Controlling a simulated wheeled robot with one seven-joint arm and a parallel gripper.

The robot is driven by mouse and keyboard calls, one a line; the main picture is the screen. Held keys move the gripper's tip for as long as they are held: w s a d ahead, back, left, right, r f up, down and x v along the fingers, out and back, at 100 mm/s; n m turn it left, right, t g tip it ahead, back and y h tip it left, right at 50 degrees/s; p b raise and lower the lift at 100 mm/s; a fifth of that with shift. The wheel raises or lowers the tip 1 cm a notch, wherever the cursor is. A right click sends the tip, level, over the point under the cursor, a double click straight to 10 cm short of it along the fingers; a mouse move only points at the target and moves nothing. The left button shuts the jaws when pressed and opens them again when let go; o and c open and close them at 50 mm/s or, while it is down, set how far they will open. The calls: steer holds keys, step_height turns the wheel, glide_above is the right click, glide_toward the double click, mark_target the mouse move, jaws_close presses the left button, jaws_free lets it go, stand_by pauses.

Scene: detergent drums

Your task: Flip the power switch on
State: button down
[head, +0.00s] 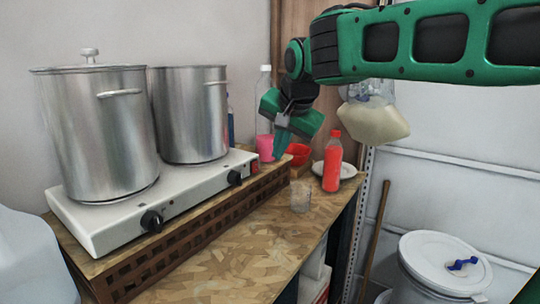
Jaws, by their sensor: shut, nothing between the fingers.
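A white double hot plate (110,218) stands on a brown slatted wooden rack. Its front has two black knobs, a near one (152,220) and a far one (234,178). A small reddish spot (254,166) shows at the far right end of this front; it looks like the power switch, but it is too small to tell its position. My green gripper (280,154) points down just right of that end, shut and empty. Whether it touches the hot plate I cannot tell.
Two steel pots, one lidded (95,130) and one without a visible lid (190,115), stand on the plates. A bottle with pink liquid (265,145), a red bottle (332,165), a red bowl (299,155) and a clear glass (301,196) stand near my gripper. The front worktop (235,265) is clear.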

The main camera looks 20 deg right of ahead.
mark_target(256, 167)
steer(key=w+a+f, duration=0.2)
steer(key=w+f, duration=0.5)
steer(key=w, duration=0.1)
steer(key=shift+f, duration=0.15)
steer(key=shift+a, duration=0.1)
